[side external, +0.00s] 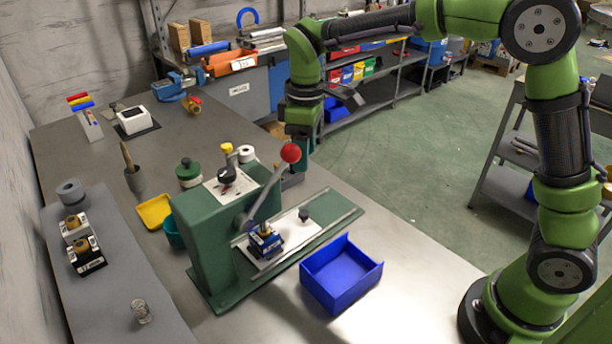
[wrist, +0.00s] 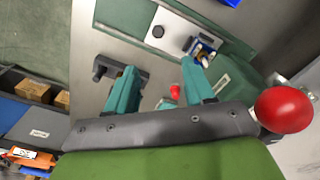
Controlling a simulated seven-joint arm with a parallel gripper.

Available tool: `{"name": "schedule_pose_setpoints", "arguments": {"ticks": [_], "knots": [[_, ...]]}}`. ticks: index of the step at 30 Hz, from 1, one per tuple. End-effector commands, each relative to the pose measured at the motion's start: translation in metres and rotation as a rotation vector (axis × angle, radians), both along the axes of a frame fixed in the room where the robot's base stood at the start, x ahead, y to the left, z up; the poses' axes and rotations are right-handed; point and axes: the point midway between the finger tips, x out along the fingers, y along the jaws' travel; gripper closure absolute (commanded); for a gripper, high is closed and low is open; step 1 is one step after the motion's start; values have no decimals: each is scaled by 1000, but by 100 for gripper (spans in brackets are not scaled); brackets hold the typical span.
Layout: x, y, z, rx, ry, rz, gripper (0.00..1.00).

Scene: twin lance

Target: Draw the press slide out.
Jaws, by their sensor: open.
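The green press (side external: 222,235) stands on the bench. Its white slide plate (side external: 290,235) lies in the green track, with a black knob (side external: 304,214) and a blue block with a metal top (side external: 265,241) on it. In the wrist view the slide plate (wrist: 175,28), its knob (wrist: 158,31) and the blue block (wrist: 203,50) show beyond the fingers. My gripper (side external: 303,160) is above and behind the track, pointing down. Its teal fingers are apart and empty, also in the wrist view (wrist: 163,85). It is clear of the knob. The fingertips are partly hidden behind the lever ball in the side view.
The lever's red ball (side external: 290,153) is close beside my gripper; it also shows in the wrist view (wrist: 283,109). A dark grey bracket (wrist: 112,68) lies near the left finger. A blue open bin (side external: 341,276) stands in front of the track. The bench's front right is clear.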

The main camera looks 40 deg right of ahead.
Motion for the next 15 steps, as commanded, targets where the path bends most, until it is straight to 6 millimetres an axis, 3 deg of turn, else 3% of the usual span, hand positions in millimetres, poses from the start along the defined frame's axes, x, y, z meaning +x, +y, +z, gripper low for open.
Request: {"name": "schedule_pose_setpoints", "arguments": {"ticks": [3,8,15], "knots": [[7,-1,15,-13,-4,106,47],[3,-2,10,-15,16,159,47],[2,-2,-29,-16,19,159,47]]}}
